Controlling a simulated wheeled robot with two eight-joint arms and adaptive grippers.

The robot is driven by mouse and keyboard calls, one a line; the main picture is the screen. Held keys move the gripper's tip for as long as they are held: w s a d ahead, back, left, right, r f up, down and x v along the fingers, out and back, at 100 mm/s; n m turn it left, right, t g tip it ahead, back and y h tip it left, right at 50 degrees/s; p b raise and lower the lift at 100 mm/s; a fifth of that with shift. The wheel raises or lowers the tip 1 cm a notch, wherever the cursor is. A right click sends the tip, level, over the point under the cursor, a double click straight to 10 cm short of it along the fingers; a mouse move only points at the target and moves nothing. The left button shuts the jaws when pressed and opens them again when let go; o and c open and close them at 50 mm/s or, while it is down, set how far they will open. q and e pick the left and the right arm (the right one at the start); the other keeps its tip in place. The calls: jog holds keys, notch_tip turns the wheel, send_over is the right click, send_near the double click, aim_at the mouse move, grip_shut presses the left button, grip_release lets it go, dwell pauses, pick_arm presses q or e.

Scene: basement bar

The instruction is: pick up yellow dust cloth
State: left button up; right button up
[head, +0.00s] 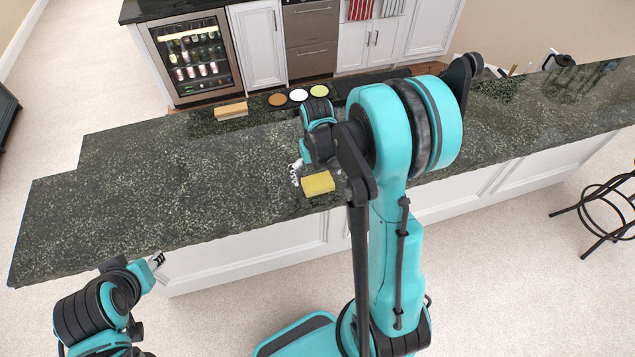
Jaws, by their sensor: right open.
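The yellow dust cloth (318,184) lies on the dark granite counter (150,180), close to its front edge. It looks like a small folded yellow block. My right gripper (309,174) is open at the cloth's back left side, pointing down at the counter. A pale finger shows just left of the cloth; the other finger is partly hidden by my wrist, and I cannot tell whether either touches the cloth. My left gripper (157,261) is low at the left, in front of the counter and away from the cloth. Its fingers are too small to judge.
Behind the cloth stand a wooden block (231,111) and a dark tray with round brown, white and green items (298,95). The counter's left part is clear. A bar stool (605,205) stands at the right. A glass-front drinks fridge (192,58) is at the back.

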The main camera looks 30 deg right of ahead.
aim_at(318, 181)
jog(key=shift+d+f, duration=0.15)
jog(key=shift+f, duration=1.4)
jog(key=c, duration=1.1)
jog(key=shift+r, duration=0.1)
jog(key=shift+r, duration=0.45)
jog(key=r, duration=0.2)
jog(key=w+r, duration=0.1)
jog(key=shift+w+r, duration=0.1)
jog(key=shift+r, duration=0.3)
jog(key=w+r, duration=0.6)
jog(key=w, duration=0.4)
jog(key=shift+w+d+b, duration=0.3)
jog(key=shift+d+b, duration=0.1)
jog(key=shift+r, duration=0.1)
